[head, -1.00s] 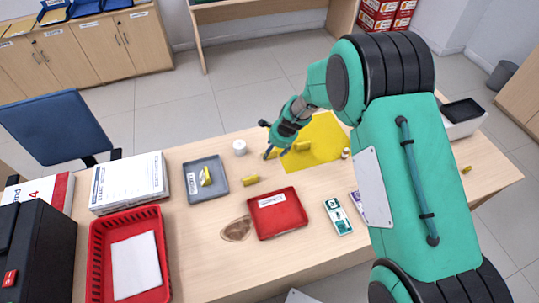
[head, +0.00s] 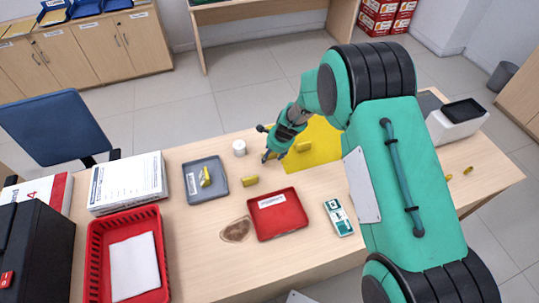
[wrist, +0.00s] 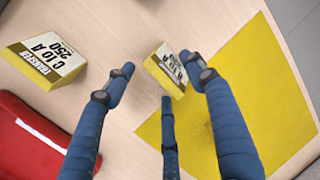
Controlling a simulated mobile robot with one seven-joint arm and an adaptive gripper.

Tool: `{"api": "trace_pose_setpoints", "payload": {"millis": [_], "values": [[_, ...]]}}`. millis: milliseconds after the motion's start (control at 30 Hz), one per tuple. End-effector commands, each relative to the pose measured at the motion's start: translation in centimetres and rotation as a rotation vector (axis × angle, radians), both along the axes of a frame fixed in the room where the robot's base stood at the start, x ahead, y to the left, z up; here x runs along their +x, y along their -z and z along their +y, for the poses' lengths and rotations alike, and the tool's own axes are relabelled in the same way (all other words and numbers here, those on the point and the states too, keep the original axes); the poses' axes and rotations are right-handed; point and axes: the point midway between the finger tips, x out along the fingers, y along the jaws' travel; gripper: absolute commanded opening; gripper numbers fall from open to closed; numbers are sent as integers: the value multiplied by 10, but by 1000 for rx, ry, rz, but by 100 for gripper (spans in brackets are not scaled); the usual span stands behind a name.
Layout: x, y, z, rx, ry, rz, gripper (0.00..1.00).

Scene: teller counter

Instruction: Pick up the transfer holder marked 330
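My gripper (head: 272,155) is low over the table by the left edge of the yellow mat (wrist: 255,85). Its blue fingers (wrist: 165,88) are spread apart in the wrist view. A small yellow holder (wrist: 163,70) with a pale label lies between and beyond the fingertips; its label is partly hidden and I cannot read its number. A second yellow holder (wrist: 48,55), marked 250, lies to the left, clear of the fingers; it also shows in the head view (head: 250,181). No label reading 330 is legible.
A grey tray (head: 220,188) bears another yellow holder (head: 206,176). Small yellow pieces (head: 468,170) lie at the right. My arm hides part of the table.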

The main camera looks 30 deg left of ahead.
Motion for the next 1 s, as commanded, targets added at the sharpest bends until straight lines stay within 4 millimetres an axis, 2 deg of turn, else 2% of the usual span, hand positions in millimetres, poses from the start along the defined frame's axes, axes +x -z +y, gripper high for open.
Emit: {"api": "trace_pose_setpoints", "payload": {"millis": [33, 200, 667, 867, 1000], "values": [[0, 0, 0, 0, 0, 0, 42], [0, 0, 0, 0, 0, 0, 8], [0, -1, 0, 0, 0, 0, 8], [0, -13, 0, 1, 0, -1, 8], [1, -31, 1, 2, -1, -2, 8]]}}
